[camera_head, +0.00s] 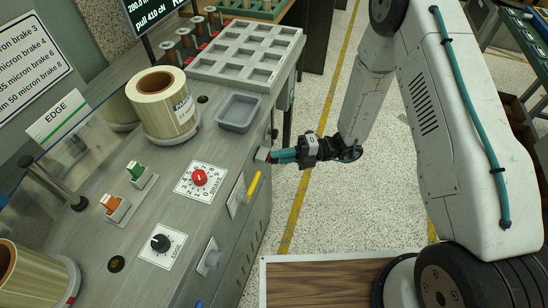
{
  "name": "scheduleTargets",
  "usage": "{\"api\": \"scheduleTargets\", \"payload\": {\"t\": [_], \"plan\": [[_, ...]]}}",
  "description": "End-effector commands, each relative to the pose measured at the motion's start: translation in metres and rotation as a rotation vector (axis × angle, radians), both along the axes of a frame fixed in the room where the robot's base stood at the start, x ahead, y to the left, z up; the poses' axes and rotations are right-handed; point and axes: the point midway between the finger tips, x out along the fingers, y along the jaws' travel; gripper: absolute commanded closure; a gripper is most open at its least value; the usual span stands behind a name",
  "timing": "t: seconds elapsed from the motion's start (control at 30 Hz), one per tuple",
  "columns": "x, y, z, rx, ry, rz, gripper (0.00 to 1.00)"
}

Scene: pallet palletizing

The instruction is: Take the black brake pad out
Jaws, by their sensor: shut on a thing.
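My gripper (282,156) is at the right side of the grey machine, about level with the small grey tray. Its teal fingers are shut on a small grey part (262,155) with a reddish edge at the machine's side edge. The part is mostly covered by the fingertips, and I cannot tell whether it is joined to a brake pad. No black brake pad can be made out clearly.
The grey machine (225,240) carries a tape roll (160,103), a small grey tray (238,112), a red brake dial (199,177) and a black edge knob (160,243). A yellow handle (253,187) juts from its side. The speckled floor (320,215) right of it is clear.

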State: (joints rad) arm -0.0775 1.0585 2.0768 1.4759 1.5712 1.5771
Motion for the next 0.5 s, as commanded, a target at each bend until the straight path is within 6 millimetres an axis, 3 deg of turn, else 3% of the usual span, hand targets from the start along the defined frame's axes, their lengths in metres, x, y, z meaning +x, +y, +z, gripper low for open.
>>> {"api": "scheduleTargets", "payload": {"t": [0.5], "plan": [[-0.008, -0.024, 0.000, 0.000, 0.000, -0.002, 1.00]]}}
